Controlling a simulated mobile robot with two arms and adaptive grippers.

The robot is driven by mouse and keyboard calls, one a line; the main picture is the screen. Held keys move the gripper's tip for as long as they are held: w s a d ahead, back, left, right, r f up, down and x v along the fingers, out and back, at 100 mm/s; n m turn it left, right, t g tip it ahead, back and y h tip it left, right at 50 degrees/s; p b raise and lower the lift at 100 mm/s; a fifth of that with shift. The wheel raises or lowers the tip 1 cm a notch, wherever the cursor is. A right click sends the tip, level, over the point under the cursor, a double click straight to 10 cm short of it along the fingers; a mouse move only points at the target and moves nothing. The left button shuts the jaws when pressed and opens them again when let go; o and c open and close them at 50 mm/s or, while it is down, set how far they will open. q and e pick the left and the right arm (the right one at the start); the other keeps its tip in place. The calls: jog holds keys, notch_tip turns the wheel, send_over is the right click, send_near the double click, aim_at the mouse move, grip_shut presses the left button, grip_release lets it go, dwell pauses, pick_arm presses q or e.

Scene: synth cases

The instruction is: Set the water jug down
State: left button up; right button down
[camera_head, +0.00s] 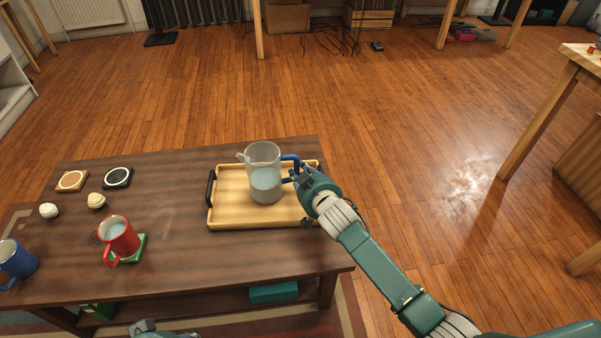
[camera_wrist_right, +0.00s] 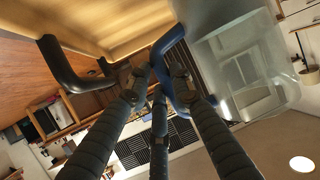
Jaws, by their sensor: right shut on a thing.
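The water jug (camera_head: 265,177) is clear with a blue handle (camera_head: 291,163) and holds water in its lower part. It is upright over the light wooden tray (camera_head: 225,213); I cannot tell whether its base touches the tray. My right gripper (camera_head: 299,177) is at the jug's right side, shut on the handle. In the right wrist view the fingers (camera_wrist_right: 158,78) close around the blue handle (camera_wrist_right: 165,45), with the jug (camera_wrist_right: 240,72) beside them. A teal-grey part of what seems my left gripper (camera_head: 146,328) shows at the bottom edge; its fingers are unclear.
The tray has a black handle (camera_head: 211,188) on its left. On the dark table (camera_head: 180,260) left of it stand a red mug (camera_head: 118,236) on a green coaster, a blue mug (camera_head: 16,260), two coasters and two small balls. Bare tabletop lies between mugs and tray.

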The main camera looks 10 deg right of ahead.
pick_arm(q)
jog(key=shift+w+d+t, duration=0.15)
jog(key=shift+w+t, duration=0.15)
jog(key=shift+w, duration=0.3)
jog(key=shift+w+d+r, duration=0.1)
jog(key=shift+w, duration=0.15)
pick_arm(e)
jog(key=shift+f, duration=0.15)
pick_arm(q)
jog(key=shift+w+d+r+t+b, duration=0.15)
jog(key=shift+w+t+b, duration=0.15)
jog(key=shift+w, duration=0.25)
pick_arm(e)
jog(key=shift+f, duration=0.15)
